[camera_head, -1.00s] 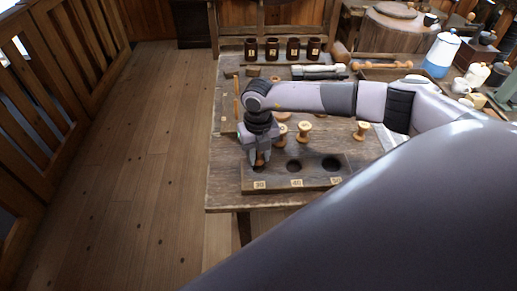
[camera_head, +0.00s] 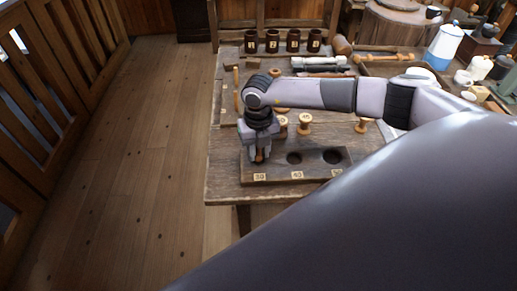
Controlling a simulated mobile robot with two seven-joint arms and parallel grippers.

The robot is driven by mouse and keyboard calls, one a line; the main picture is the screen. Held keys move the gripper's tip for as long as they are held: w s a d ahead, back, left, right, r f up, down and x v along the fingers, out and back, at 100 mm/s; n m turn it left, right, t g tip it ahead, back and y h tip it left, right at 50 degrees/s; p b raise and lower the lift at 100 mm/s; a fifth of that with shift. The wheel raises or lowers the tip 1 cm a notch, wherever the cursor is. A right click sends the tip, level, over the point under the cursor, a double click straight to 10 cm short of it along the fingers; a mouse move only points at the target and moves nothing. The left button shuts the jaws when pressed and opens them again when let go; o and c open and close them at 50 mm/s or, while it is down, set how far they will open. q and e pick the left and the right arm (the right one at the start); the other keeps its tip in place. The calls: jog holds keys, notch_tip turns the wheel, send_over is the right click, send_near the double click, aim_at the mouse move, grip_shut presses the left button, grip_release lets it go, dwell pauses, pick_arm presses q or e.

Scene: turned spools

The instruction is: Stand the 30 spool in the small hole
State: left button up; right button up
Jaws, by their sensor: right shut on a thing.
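My right gripper (camera_head: 258,155) points down at the left end of a dark wooden block (camera_head: 315,171) and is shut on a small orange-brown wooden spool (camera_head: 259,158). Only a sliver of the spool shows between the fingers. It is at the left hole, behind the label 30 (camera_head: 260,177). The gripper hides this hole, so I cannot tell how deep the spool sits. The middle hole (camera_head: 294,158) and the larger right hole (camera_head: 332,157) look empty. My left gripper is not in view.
Pale spools stand behind the block: one beside my wrist (camera_head: 283,130), one at centre (camera_head: 305,122), one partly hidden by my arm (camera_head: 362,125). Several dark mugs (camera_head: 271,41) stand at the back. A blue-and-white pot (camera_head: 443,48) is at the back right.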

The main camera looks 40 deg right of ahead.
jog(key=shift+f+b, duration=0.4)
jog(key=shift+f, duration=0.25)
dwell(0.5)
